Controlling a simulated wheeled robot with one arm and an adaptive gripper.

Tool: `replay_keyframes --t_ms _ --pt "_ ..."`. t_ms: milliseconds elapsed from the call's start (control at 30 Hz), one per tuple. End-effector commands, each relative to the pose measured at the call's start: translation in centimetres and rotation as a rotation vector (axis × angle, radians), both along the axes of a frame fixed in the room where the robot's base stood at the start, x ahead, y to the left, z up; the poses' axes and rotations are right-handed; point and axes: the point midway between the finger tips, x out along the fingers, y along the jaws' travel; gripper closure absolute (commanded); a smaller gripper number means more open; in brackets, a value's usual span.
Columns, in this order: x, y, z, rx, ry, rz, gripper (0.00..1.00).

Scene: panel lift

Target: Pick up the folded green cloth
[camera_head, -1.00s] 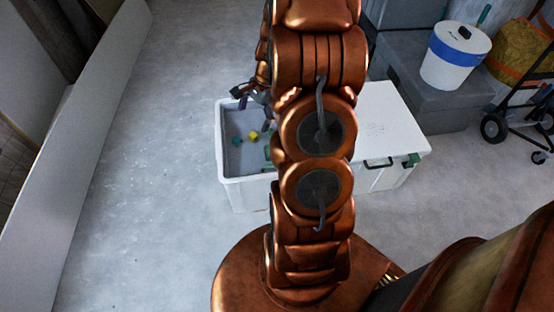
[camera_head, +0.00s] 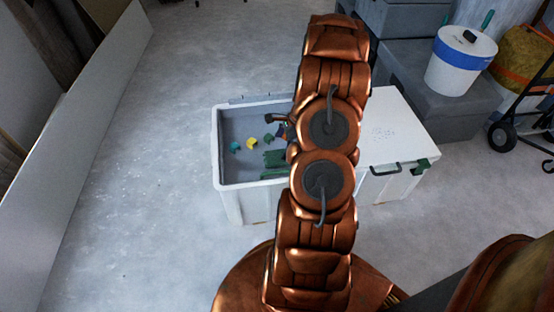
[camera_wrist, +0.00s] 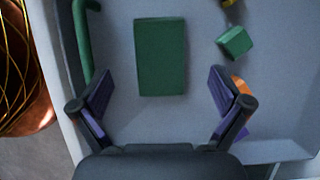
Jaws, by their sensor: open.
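The folded green cloth (camera_wrist: 160,57) is a flat dark green rectangle lying on the grey floor of the open white crate (camera_head: 230,188). In the head view the cloth (camera_head: 273,158) shows just left of my arm. In the wrist view my gripper (camera_wrist: 161,90) is open and empty, with its purple-padded fingers spread wide. The fingertips lie to the left and right of the cloth's near end, apart from it in the picture. The gap in height between them cannot be told. In the head view my arm hides most of the gripper.
A green bent bar (camera_wrist: 84,42) lies left of the cloth, near the crate wall. A green block (camera_wrist: 235,41) and an orange piece (camera_wrist: 241,84) lie to the right. A yellow piece (camera_head: 251,144) is farther in. A white lid (camera_head: 398,128) is right of the crate.

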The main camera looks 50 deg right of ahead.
Motion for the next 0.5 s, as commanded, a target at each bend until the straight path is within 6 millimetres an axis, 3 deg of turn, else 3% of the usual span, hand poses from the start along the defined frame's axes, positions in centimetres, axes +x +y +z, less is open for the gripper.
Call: replay_keyframes --t_ms 300,500 --pt "0.4 0.6 -4.3 0.002 0.003 0.002 0.0" --pt "0.6 0.9 -4.8 0.002 0.001 0.0 0.0"
